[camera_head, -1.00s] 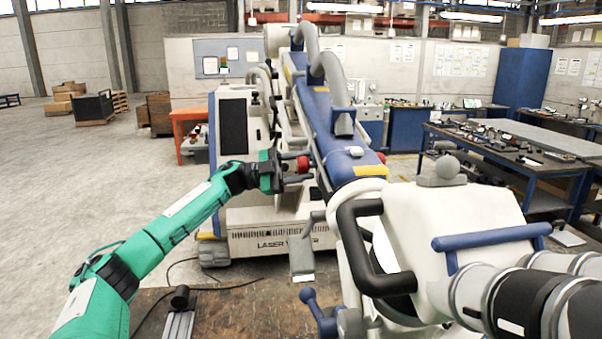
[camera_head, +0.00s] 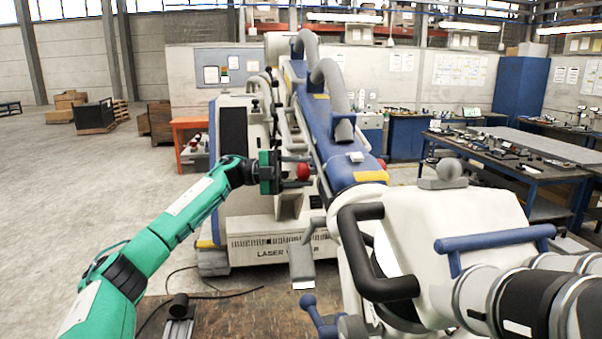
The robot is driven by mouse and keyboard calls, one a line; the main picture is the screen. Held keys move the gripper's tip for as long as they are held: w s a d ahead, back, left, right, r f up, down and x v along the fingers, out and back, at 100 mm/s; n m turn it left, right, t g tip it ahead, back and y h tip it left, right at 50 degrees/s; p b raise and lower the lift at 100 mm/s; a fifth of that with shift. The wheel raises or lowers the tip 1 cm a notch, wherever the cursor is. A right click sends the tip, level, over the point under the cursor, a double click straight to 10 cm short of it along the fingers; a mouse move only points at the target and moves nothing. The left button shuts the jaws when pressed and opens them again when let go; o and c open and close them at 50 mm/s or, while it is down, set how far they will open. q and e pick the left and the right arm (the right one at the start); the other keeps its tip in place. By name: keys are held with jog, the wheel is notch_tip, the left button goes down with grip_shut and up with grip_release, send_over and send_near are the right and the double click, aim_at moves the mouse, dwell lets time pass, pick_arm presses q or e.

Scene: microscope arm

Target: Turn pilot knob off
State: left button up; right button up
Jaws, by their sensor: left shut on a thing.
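The red knob (camera_head: 303,172) is on the left side of the blue and white microscope arm (camera_head: 330,145), near the middle of the view. I cannot read any mark of the knob's setting. My right gripper is not in view.
A white machine cabinet (camera_head: 232,140) stands close behind my left gripper. The large white microscope head (camera_head: 455,225) with a black handle (camera_head: 365,265) fills the right foreground. A workbench (camera_head: 520,160) stands at the right. The floor at the left is open.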

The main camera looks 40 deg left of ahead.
pick_arm(q)
jog(key=o, duration=1)
jog(key=shift+s+a+f, duration=0.15)
jog(key=shift+a, duration=0.15)
jog(key=b+v, duration=0.4)
jog(key=v, duration=0.9)
jog(key=shift+s, duration=0.1)
